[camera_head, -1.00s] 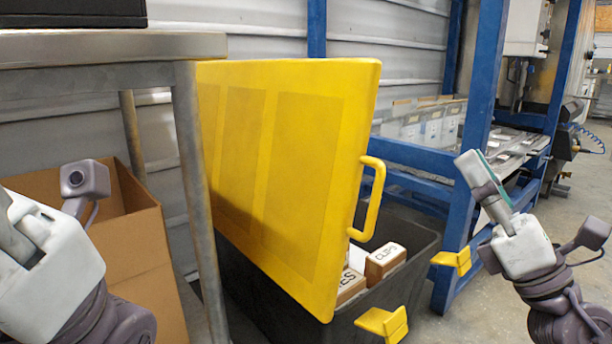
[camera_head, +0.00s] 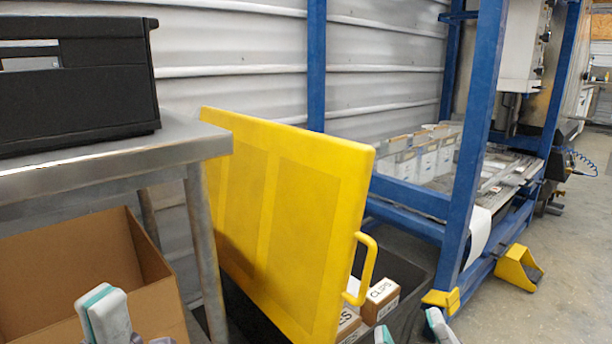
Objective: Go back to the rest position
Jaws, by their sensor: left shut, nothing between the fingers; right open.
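My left gripper (camera_head: 105,314) shows at the bottom left edge in front of the open cardboard box. Its white, teal-backed fingers are shut and empty. My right gripper (camera_head: 411,330) shows only as two fingertips at the bottom edge, spread apart with nothing between them. They lie in front of the dark bin, right of the yellow panel (camera_head: 285,215). The panel stands tilted upright over the bin, and its yellow handle (camera_head: 368,265) sticks out on the right. The rest of both arms is mostly out of view.
A metal table (camera_head: 110,160) with a black device (camera_head: 75,80) stands at left. The cardboard box (camera_head: 150,295) is beneath it. The dark bin (camera_head: 405,275) holds a carton marked CLIPS (camera_head: 382,300) and another carton. A blue frame (camera_head: 470,150) stands behind.

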